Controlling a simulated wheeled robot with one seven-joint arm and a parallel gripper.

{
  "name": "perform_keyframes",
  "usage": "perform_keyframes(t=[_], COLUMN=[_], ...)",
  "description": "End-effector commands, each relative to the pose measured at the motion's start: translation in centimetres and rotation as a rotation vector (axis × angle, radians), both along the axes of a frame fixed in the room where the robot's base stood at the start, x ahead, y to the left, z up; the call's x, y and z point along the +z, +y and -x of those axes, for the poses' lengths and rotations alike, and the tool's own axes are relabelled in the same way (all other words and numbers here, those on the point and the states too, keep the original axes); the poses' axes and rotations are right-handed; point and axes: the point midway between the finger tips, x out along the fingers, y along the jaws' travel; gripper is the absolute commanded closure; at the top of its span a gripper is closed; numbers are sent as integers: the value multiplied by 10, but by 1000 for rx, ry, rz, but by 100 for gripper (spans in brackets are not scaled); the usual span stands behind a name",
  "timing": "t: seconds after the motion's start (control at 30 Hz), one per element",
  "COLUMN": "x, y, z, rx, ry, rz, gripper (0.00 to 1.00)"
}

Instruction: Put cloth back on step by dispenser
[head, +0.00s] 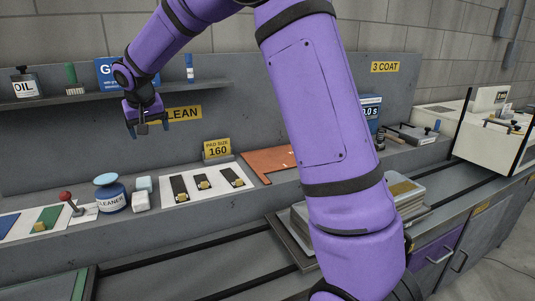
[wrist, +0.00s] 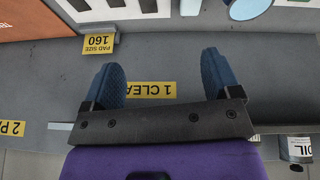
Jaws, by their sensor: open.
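The dispenser (head: 111,197), a blue-and-white jar labelled CLEANER with a pale blue round top, stands on the step (head: 152,222) along the wall. A pale teal folded piece (head: 144,184) and a white block-like piece (head: 141,202) sit just right of it; either may be the cloth, I cannot tell. The dispenser's round top also shows at the upper edge of the wrist view (wrist: 250,8). My gripper (head: 147,132) is open and empty, high above the step in front of the back panel. Its two blue fingers (wrist: 161,78) are wide apart with nothing between them.
A shelf (head: 130,93) with an OIL tin (head: 26,84) runs behind my gripper. A white board (head: 205,185) with dark strips and a PAD SIZE 160 sign (head: 217,149) are right of the dispenser. A red-knobbed lever (head: 68,199) stands left. My arm hides the middle right.

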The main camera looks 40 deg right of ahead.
Motion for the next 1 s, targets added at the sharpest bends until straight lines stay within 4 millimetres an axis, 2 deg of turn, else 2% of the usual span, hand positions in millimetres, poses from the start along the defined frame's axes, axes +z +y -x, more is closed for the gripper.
perform_keyframes(t=[0.03,0.2,0.33,0.5,0.77,0.9,1.0], x=[16,53,73,89,90,80,70], y=[-4,-16,-26,-37,-50,-54,-56], z=[20,85,137,207,311,364,395], rx=[7,33,52,77,119,147,169], ry=[-5,-5,-5,-8,-21,-30,-40], rz=[7,22,27,22,-9,-34,-54], gripper=[17,17,17,17,17,17,17])
